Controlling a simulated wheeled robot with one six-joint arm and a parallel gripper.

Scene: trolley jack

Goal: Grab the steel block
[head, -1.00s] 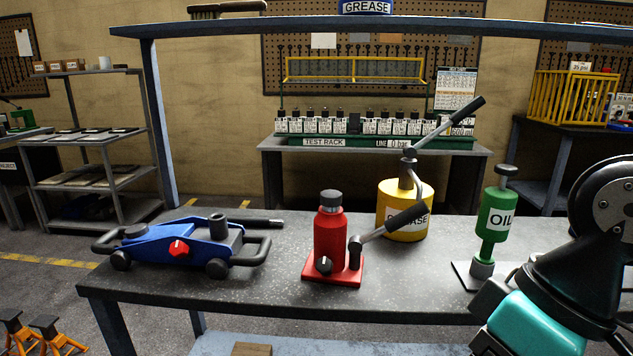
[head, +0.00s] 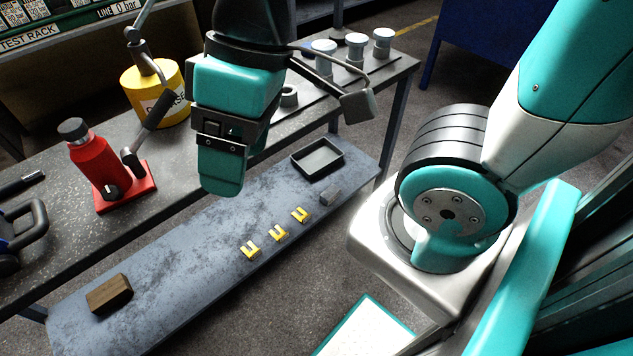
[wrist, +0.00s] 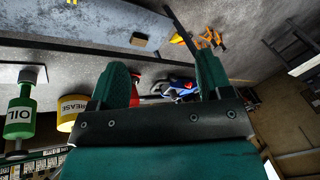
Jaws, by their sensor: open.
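The black tray (head: 318,158), several yellow pieces (head: 278,234) and a brown block (head: 109,294) are on the lower shelf. The bench top (head: 60,215) overhangs it, bearing a red bottle jack (head: 98,168) and a yellow grease can (head: 156,92).

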